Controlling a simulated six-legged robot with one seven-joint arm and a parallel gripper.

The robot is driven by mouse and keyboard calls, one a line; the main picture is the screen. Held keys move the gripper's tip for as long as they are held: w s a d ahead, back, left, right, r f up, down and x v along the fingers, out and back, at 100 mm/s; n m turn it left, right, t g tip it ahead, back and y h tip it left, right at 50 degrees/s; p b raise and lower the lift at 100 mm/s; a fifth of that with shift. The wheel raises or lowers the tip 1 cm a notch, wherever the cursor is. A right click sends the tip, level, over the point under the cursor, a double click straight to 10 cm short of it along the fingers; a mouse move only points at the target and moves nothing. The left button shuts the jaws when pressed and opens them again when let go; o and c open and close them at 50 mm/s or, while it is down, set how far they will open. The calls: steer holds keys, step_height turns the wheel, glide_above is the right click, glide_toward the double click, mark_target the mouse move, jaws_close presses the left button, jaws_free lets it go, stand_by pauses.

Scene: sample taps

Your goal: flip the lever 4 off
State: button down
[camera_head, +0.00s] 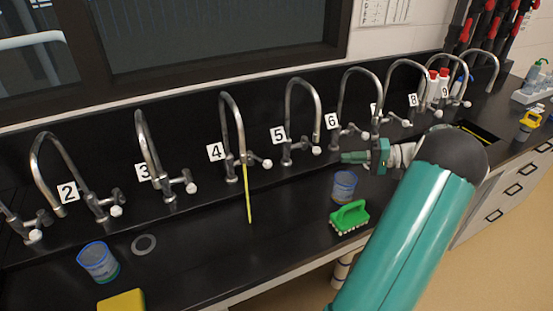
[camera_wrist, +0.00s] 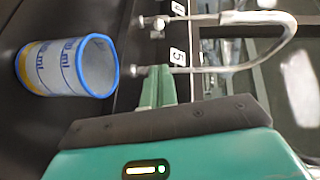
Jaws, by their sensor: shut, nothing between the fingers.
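Tap 4 (camera_head: 236,125) stands at the back of the black bench beside its label "4" (camera_head: 214,152). Its lever (camera_head: 267,163) has a white knob pointing to the right and front. A thin yellow stream (camera_head: 248,195) runs from its spout down to the bench. My gripper (camera_head: 350,158) is shut and empty, to the right of tap 4, in front of taps 5 and 6.
A clear beaker (camera_head: 344,186) stands below my gripper, with a green brush (camera_head: 349,217) in front. Tap 5 (camera_head: 304,115) stands between my gripper and tap 4. Another beaker (camera_head: 97,262), a grey ring (camera_head: 144,244) and a yellow sponge (camera_head: 121,301) lie at left.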

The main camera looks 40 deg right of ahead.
glide_toward(258, 159)
steer(key=shift+f+x, duration=0.25)
steer(key=shift+x, duration=0.95)
steer(key=shift+d, duration=0.1)
